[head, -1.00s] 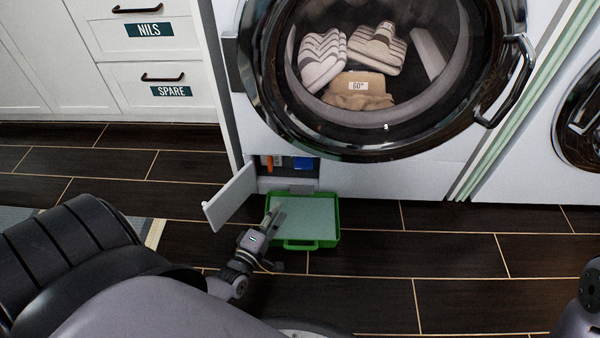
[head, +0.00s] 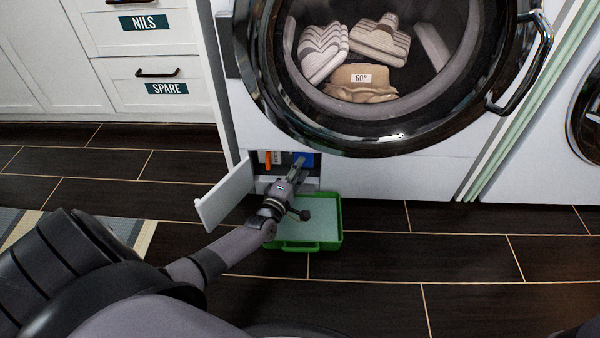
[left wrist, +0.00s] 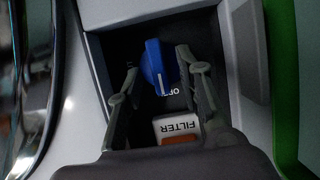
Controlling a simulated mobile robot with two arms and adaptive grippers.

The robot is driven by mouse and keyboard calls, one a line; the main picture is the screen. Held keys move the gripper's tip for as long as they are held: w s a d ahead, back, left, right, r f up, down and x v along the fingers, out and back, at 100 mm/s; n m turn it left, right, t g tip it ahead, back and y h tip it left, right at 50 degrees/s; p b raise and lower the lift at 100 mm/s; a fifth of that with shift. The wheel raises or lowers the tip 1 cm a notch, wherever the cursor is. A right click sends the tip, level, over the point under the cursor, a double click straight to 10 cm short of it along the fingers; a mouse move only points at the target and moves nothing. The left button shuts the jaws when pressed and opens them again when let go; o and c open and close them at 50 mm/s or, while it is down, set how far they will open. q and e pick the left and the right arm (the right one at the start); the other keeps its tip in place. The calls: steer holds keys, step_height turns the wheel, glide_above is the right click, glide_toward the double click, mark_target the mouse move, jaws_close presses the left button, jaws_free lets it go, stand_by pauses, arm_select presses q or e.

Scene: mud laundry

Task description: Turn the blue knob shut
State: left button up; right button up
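The blue knob (left wrist: 155,62) sits in a dark recess low on the washing machine; part of it shows in the head view (head: 308,158). In the left wrist view it is elongated, and its white line lies close to the printed word OFF (left wrist: 173,91). My left gripper (head: 299,164) reaches into the recess. Its two fingers (left wrist: 157,60) are spread on either side of the knob, with a gap visible at both sides. How deep they are along the knob is hard to tell. My right gripper is not in view.
A white FILTER label (left wrist: 177,127) with an orange part sits beside the knob. The small flap (head: 223,196) hangs open at the left. A green tray (head: 335,225) lies on the floor below my arm. The round washer door (head: 385,135) is above.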

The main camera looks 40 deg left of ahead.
arm_select(q)
steer(key=shift+w, duration=0.5)
jaws_close()
